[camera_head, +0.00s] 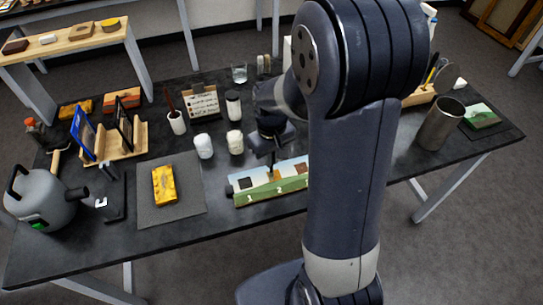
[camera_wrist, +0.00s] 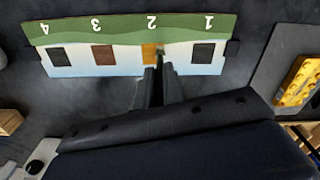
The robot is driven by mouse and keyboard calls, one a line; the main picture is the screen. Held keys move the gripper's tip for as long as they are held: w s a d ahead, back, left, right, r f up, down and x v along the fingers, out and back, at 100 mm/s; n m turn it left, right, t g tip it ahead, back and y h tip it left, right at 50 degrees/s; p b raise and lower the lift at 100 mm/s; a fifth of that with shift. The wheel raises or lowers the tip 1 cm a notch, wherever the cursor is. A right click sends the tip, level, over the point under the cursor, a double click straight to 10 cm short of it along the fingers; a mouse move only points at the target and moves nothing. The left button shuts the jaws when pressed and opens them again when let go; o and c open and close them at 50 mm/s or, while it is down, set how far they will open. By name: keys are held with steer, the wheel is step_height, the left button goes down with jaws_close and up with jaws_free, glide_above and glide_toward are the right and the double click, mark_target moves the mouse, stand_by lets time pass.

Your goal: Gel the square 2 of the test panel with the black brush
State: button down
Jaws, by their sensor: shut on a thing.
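The test panel (camera_head: 270,183) lies on the dark table, its right part hidden behind my arm. It shows upside down in the wrist view (camera_wrist: 120,30), with squares numbered 1 to 4 along a green strip. Square 2 (camera_wrist: 149,53) is ochre; square 1 (camera_wrist: 203,53) is black, square 3 (camera_wrist: 103,58) brown and square 4 (camera_wrist: 58,57) dark. My gripper (camera_wrist: 156,75) is shut on the slim dark brush (camera_wrist: 160,52), mostly hidden between the fingers. The brush tip is at the edge of square 2; I cannot tell whether it touches.
A grey mat (camera_head: 190,205) with a yellow ornate piece (camera_head: 164,185) lies left of the panel. White jars (camera_head: 204,146) stand behind the panel. A grey kettle (camera_head: 40,195) is at the left, a metal cylinder (camera_head: 440,124) at the right. Table before the panel is clear.

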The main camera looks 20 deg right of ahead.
steer(key=shift+d, duration=0.1)
steer(key=shift+d+f, duration=0.15)
steer(key=shift+d, duration=1.05)
steer(key=shift+a, duration=0.15)
steer(key=shift+a, duration=1.1)
stand_by(1.5)
steer(key=shift+d, duration=0.1)
